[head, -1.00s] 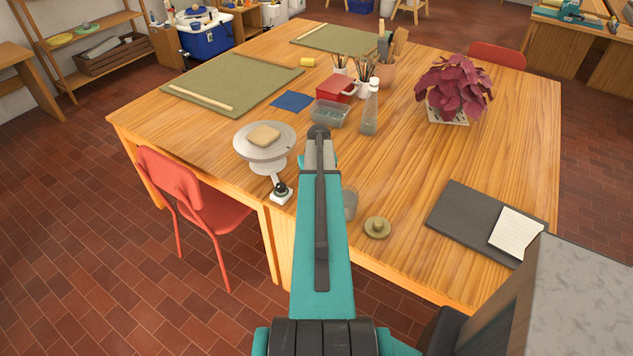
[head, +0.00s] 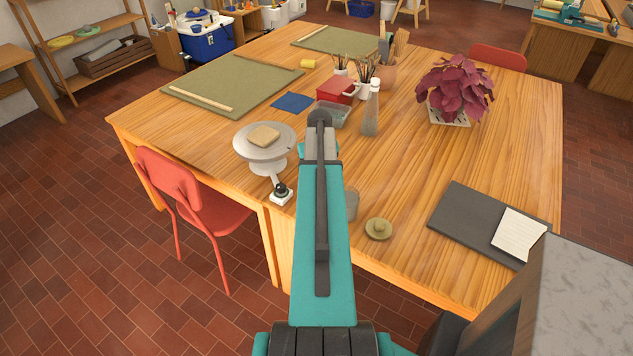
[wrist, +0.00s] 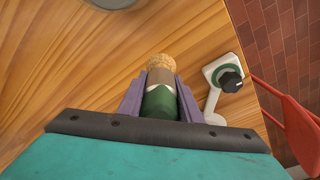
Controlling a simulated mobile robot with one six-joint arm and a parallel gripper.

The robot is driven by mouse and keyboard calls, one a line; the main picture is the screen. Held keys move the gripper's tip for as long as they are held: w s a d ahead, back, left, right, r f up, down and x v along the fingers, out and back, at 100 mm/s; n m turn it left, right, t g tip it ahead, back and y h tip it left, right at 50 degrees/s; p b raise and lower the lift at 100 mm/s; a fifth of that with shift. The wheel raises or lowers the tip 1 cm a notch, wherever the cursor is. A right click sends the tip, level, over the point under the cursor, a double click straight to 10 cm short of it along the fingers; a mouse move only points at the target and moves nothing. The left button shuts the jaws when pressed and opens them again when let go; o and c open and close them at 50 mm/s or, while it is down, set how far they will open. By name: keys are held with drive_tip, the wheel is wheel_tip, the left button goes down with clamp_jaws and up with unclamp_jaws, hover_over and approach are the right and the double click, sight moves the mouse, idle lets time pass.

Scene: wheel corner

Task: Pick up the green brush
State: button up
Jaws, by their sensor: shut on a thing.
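The green brush (wrist: 160,100) shows in the wrist view, with a green body, a brown band and a tan, bristly end pointing up the picture. My gripper (wrist: 160,94) is shut on it, with one purple-grey finger along each side. The tabletop lies behind the brush; I cannot tell how far below it is. In the head view my teal arm hides the brush and the fingertips.
A white fixture with a black knob (wrist: 231,82) is close right of the gripper in the wrist view. On the table are a turntable (head: 251,147), clear jar (head: 351,205), olive lidded piece (head: 378,229), bottle (head: 371,112) and plant (head: 455,88). A red chair (head: 180,185) stands left.

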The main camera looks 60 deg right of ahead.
drive_tip(key=shift+r+b, duration=0.6)
drive_tip(key=shift+r, duration=1.85)
drive_tip(key=w+a+r+n+b, duration=0.1)
drive_tip(key=w+a+r+n, duration=0.15)
drive_tip(key=w+a, duration=0.9)
drive_tip(key=w+a+r+n+b, duration=0.1)
drive_tip(key=w+a+r+n, duration=0.15)
drive_tip(key=w+a, duration=0.85)
drive_tip(key=a+r+n+b, duration=0.1)
drive_tip(key=a+r+n, duration=0.1)
drive_tip(key=a, duration=1.6)
drive_tip(key=a+r+n+y+b, duration=0.1)
drive_tip(key=a+r+n, duration=0.1)
drive_tip(key=a, duration=1.6)
drive_tip(key=shift+w+r+t, duration=0.2)
drive_tip(key=shift+r+t, duration=0.1)
drive_tip(key=shift+r, duration=0.1)
